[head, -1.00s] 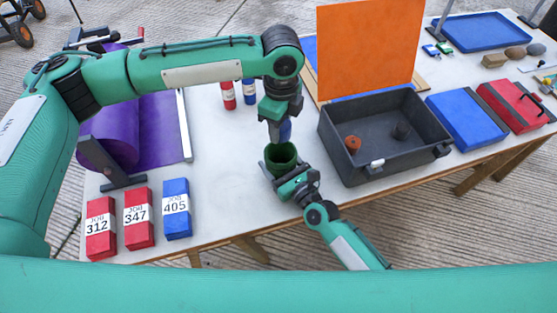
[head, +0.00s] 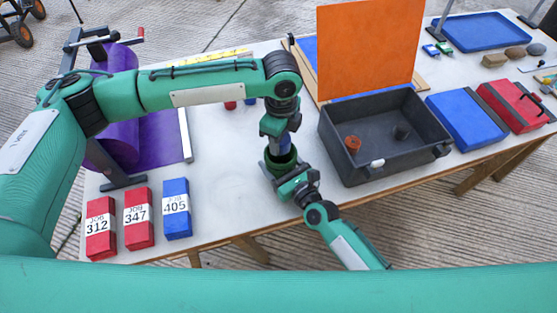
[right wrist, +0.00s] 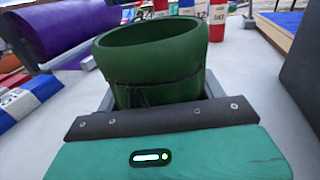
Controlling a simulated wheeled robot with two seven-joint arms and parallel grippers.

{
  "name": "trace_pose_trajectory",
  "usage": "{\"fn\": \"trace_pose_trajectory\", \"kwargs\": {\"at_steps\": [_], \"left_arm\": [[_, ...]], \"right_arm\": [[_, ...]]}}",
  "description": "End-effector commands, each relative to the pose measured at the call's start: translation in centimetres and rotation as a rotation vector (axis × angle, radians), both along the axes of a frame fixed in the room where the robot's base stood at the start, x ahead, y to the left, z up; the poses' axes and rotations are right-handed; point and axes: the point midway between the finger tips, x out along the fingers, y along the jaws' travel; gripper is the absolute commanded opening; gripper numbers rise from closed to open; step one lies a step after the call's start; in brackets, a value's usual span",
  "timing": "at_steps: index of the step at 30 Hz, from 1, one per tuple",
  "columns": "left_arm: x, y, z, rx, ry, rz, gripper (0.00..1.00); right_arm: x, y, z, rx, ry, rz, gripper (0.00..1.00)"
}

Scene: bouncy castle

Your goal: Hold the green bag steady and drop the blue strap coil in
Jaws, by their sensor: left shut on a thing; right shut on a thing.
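The green bag (head: 281,163) stands upright near the table's front edge, an open-topped round tube. My right gripper (head: 287,177) is shut on its near side; the bag (right wrist: 150,60) also shows between the finger bars in the right wrist view. My left gripper (head: 281,146) comes down from above and is shut on the blue strap coil (head: 284,138), which is mostly hidden by the gripper. The right wrist view does not show the coil.
A dark grey open bin (head: 350,160) stands just right of the bag, with an orange board (head: 368,50) behind it. Red and blue job boxes (head: 138,220) stand at front left. A purple roll (head: 120,130) lies at the left. White table is clear between.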

Motion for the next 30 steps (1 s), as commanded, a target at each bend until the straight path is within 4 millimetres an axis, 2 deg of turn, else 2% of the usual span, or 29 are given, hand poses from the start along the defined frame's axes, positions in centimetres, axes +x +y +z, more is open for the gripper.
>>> {"fn": "trace_pose_trajectory", "kwargs": {"at_steps": [1,4,5,13,16,20,30], "left_arm": [[0.0,0.0,0.0,0.0,0.0,0.0,0.44],[0.0,0.0,0.0,0.0,-0.001,0.0,0.64],[0.0,0.0,0.0,0.0,0.0,0.0,0.68],[0.0,0.0,0.1,0.0,0.0,0.0,0.68],[0.1,0.0,0.6,-0.001,-0.002,0.0,0.68],[0.1,0.0,2.6,-0.001,-0.003,0.001,0.68],[0.1,-0.1,9.5,-0.001,-0.003,-0.001,0.68]], "right_arm": [[0.0,0.0,-0.1,-0.001,0.002,0.001,0.38],[0.0,0.0,-0.1,-0.001,0.002,0.001,0.38],[0.0,0.0,-0.1,-0.001,0.002,0.001,0.38],[0.0,0.0,-0.1,-0.001,0.002,0.001,0.38],[0.0,0.0,-0.1,-0.001,0.002,0.001,0.38],[0.0,0.0,-0.1,-0.001,0.002,0.001,0.38],[0.0,0.0,-0.1,-0.001,0.002,0.001,0.38]]}}
